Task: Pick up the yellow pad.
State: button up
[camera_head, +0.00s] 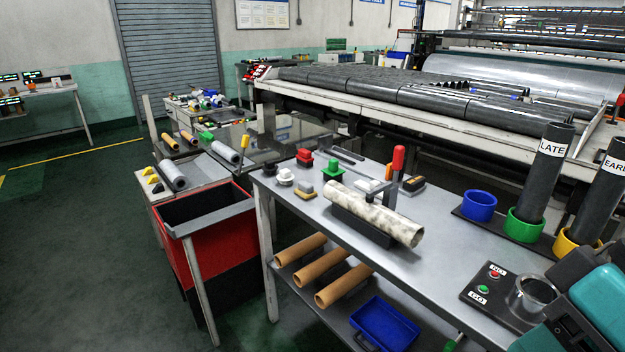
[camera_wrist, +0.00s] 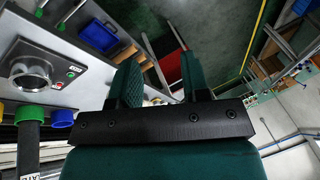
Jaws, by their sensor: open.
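In the head view my teal and black arm fills the lower right corner, far from the block. The block is not recognisable in the wrist view.
Red (camera_head: 305,157) and green (camera_head: 333,168) knobbed pieces stand close behind the block. A red-handled upright tool (camera_head: 398,160) stands by the roll. A red bin (camera_head: 222,232) is left of the bench.

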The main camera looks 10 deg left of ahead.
aim_at(306, 189)
jog(key=u, duration=0.45)
jog(key=k, duration=0.55)
jog(key=u, duration=1.35)
jog(key=i, duration=1.05)
jog(key=u, duration=0.4)
jog(key=i, duration=0.9)
jog(key=z, duration=0.65)
jog(key=i, duration=0.65)
jog(key=z, duration=1.15)
jog(key=i, duration=0.45)
jog(key=z, duration=0.45)
